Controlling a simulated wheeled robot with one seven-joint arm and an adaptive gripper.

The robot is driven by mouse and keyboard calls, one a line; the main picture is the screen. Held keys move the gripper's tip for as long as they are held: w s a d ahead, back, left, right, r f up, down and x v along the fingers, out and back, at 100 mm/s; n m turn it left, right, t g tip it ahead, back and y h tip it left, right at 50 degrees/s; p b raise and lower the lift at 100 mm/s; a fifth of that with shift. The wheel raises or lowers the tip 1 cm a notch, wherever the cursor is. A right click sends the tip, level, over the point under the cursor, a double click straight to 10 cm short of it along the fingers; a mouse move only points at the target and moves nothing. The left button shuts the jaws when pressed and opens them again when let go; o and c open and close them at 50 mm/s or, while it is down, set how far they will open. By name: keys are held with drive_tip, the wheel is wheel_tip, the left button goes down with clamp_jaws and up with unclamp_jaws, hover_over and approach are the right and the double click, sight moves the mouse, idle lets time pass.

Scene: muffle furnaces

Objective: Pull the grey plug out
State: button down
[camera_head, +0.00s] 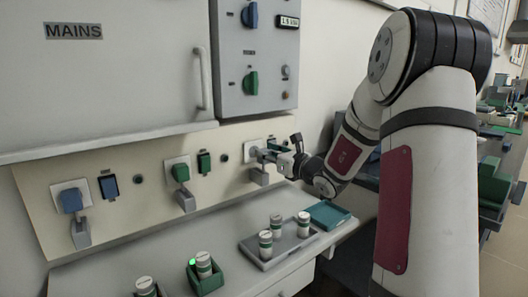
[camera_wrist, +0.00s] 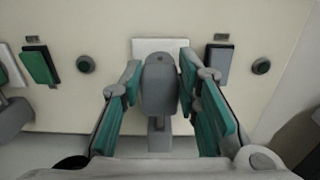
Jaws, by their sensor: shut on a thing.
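The grey plug (camera_wrist: 160,82) sits in front of a white socket plate (camera_wrist: 158,45) on the cream panel, centred in the wrist view. My gripper (camera_wrist: 160,95) has its teal-padded fingers on either side of the plug and is shut on it. In the head view my gripper (camera_head: 280,151) reaches the rightmost socket, and the plug (camera_head: 259,155) is partly hidden there. I cannot tell whether the plug is fully seated. A grey holder (camera_head: 260,177) is fixed below that socket.
A blue plug (camera_head: 71,200) and a green plug (camera_head: 181,173) are in sockets to the left. Below, the bench carries a grey tray (camera_head: 292,262) with white cups, a green box (camera_head: 207,283) with one cup, and a teal tray (camera_head: 328,215). A switch box (camera_head: 257,98) hangs above.

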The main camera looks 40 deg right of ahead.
drive_tip(key=c, duration=1.2)
unclamp_jaws()
drive_tip(key=shift+s, duration=0.15)
drive_tip(key=shift+s, duration=0.1)
drive_tip(key=s, duration=1.1)
drive_tip(key=shift+s+d, duration=0.2)
drive_tip(key=shift+s, duration=0.2)
